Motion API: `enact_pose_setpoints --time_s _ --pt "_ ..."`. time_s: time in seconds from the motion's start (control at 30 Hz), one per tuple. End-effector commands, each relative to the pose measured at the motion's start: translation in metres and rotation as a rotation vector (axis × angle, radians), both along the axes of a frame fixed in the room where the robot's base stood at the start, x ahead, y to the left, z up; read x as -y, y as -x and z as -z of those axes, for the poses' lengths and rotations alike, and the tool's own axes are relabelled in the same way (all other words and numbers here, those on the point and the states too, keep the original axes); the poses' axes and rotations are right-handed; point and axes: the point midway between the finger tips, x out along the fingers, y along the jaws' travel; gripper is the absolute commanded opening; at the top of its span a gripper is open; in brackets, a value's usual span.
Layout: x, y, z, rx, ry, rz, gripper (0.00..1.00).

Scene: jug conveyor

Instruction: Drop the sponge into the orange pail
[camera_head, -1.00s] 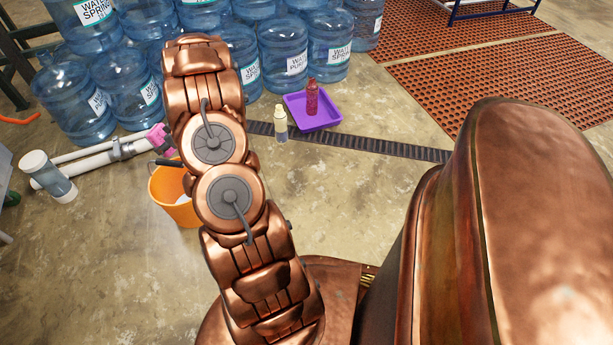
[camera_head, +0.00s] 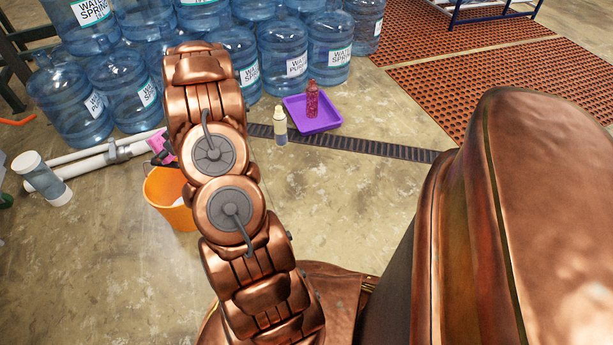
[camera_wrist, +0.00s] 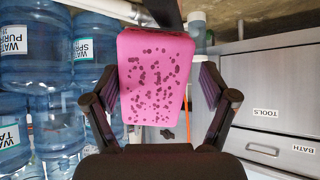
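The sponge is pink with dark spots (camera_wrist: 155,75) and fills the middle of the wrist view, between the two fingers of my gripper (camera_wrist: 160,85). A narrow gap shows between it and the right finger; the left finger is at or very near its edge. The gripper looks open around it. In the head view the sponge (camera_head: 156,143) shows as a small pink patch at the pipe's right end, partly covered by the dark gripper (camera_head: 165,156). What supports it is hidden. The orange pail (camera_head: 170,203) stands on the floor just below, its right side hidden by my arm.
White pipes (camera_head: 91,164) and a clear-and-white cylinder (camera_head: 43,180) lie left of the pail. Large water jugs (camera_head: 130,85) are stacked behind. A purple tray (camera_head: 315,121) with a red bottle (camera_head: 312,97) and a pale bottle (camera_head: 280,125) stand right. Grey drawers (camera_wrist: 275,95) show in the wrist view.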

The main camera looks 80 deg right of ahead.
Motion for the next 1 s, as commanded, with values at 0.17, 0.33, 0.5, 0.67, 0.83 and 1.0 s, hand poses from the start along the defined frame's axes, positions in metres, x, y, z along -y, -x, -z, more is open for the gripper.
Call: enact_pose_setpoints --time_s 0.17,0.33,0.5,0.67,0.83,1.0 --pt "0.000 0.000 0.000 0.000 0.000 0.000 0.94" --pt "0.000 0.000 0.000 0.000 0.000 0.000 0.94" --pt "0.000 0.004 -0.004 0.000 0.001 0.001 0.94" --pt "-0.002 0.017 -0.015 0.000 0.000 0.001 0.94" --pt "-0.004 0.035 -0.031 0.001 0.002 0.002 0.94" --pt "-0.008 0.054 -0.046 -0.001 0.000 0.001 0.94"
